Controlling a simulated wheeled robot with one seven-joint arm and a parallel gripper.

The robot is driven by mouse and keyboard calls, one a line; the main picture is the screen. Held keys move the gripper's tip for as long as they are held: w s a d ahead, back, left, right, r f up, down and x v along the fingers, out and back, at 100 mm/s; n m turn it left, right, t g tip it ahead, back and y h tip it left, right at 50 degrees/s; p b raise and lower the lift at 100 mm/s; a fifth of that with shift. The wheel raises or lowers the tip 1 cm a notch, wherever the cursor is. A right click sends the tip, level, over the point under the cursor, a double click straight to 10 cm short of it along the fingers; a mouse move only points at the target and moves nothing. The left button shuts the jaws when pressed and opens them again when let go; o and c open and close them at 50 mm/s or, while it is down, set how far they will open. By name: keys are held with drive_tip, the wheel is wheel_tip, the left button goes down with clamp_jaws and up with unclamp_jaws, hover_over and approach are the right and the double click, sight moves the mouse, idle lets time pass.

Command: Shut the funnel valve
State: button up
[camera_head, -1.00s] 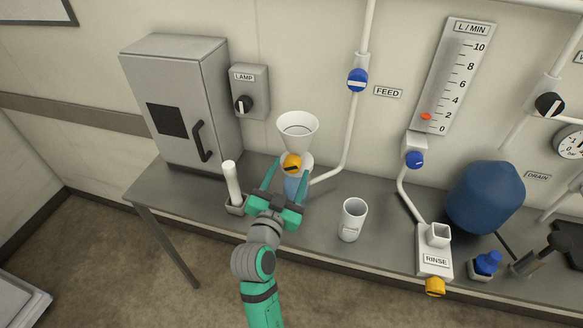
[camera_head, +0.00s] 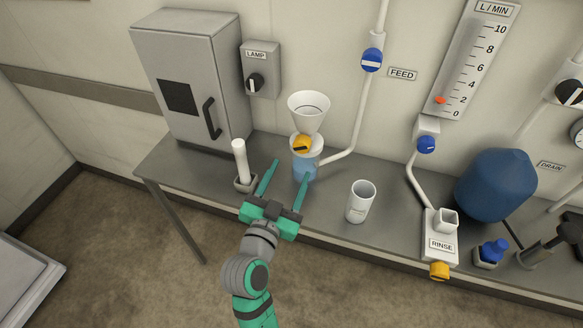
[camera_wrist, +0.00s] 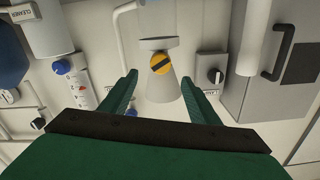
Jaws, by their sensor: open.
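The white funnel (camera_head: 309,112) stands over the bench, with its yellow valve knob (camera_head: 302,144) on the front below the cone. A clear vessel with blue liquid (camera_head: 305,168) is under it. My gripper (camera_head: 290,170) is open and empty, in front of the funnel and lower than the knob, apart from it. In the wrist view the yellow knob (camera_wrist: 160,64) shows beyond and between the fingertips (camera_wrist: 160,75), with a dark bar slanted across its face. The funnel cone (camera_wrist: 163,88) also shows there, upside down.
A white cylinder in a holder (camera_head: 241,165) stands left of my gripper, close to the left finger. A white cup (camera_head: 360,202) stands to the right. The grey cabinet (camera_head: 190,75) and lamp switch (camera_head: 256,82) are behind left. A feed pipe (camera_head: 357,135) rises right of the funnel.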

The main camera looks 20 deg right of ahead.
sight(301, 148)
drive_tip(key=w+d+n, duration=0.1)
drive_tip(key=w+d, duration=0.1)
drive_tip(key=w, duration=0.1)
drive_tip(key=w+d+n, duration=0.1)
drive_tip(key=w+d, duration=0.1)
drive_tip(key=w, duration=0.2)
drive_tip(key=w+d+n, duration=0.1)
drive_tip(key=w+d, duration=0.2)
drive_tip(key=shift+w+f, duration=0.15)
drive_tip(key=shift+w, duration=0.05)
